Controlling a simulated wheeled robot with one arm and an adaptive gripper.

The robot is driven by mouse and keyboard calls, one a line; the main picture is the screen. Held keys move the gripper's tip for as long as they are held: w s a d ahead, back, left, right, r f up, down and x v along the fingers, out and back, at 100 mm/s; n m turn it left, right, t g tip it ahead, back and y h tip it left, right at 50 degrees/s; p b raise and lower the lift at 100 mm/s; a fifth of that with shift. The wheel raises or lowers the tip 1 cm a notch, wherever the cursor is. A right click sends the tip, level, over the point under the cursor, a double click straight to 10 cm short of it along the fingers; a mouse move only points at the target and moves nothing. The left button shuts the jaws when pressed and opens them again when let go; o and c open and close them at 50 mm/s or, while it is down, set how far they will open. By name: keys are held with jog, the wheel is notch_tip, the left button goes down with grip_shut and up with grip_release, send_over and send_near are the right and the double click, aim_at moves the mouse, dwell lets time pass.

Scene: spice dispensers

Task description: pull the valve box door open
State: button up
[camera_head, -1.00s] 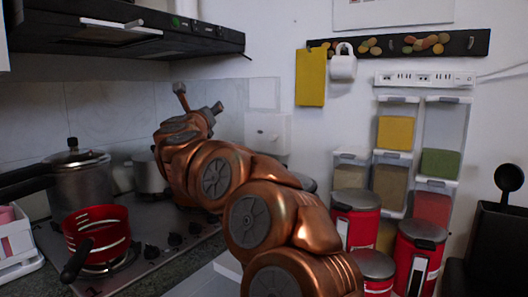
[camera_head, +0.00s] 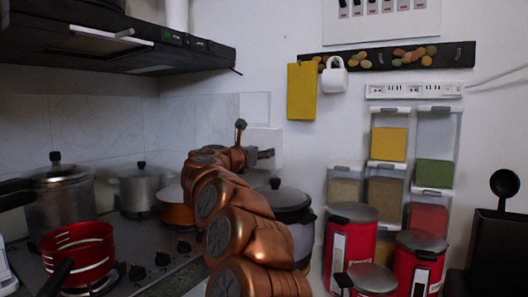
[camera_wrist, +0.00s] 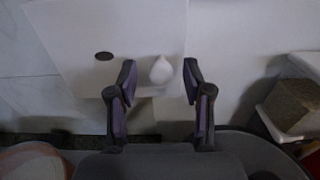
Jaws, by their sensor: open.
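The white valve box (camera_head: 268,136) is on the wall in the head view, partly hidden behind my gripper. In the wrist view its pale front door (camera_wrist: 95,25) shows a dark oval mark (camera_wrist: 103,56) and a rounded white knob (camera_wrist: 161,70). The door looks closed. My gripper (camera_head: 255,140) is in front of the box. In the wrist view its two fingers (camera_wrist: 160,76) are spread apart, one on each side of the knob, with gaps between. I cannot tell how far the knob is in depth.
A lidded pot (camera_head: 286,203) and an orange pan (camera_head: 177,205) stand below my arm. Red canisters (camera_head: 350,245) and clear spice dispensers (camera_head: 388,150) are on the right. A red pan (camera_head: 78,250) is on the stove at left. The range hood (camera_head: 110,45) hangs above left.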

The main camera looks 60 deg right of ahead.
jog(key=shift+d, duration=0.85)
jog(key=shift+c, duration=0.2)
grip_shut()
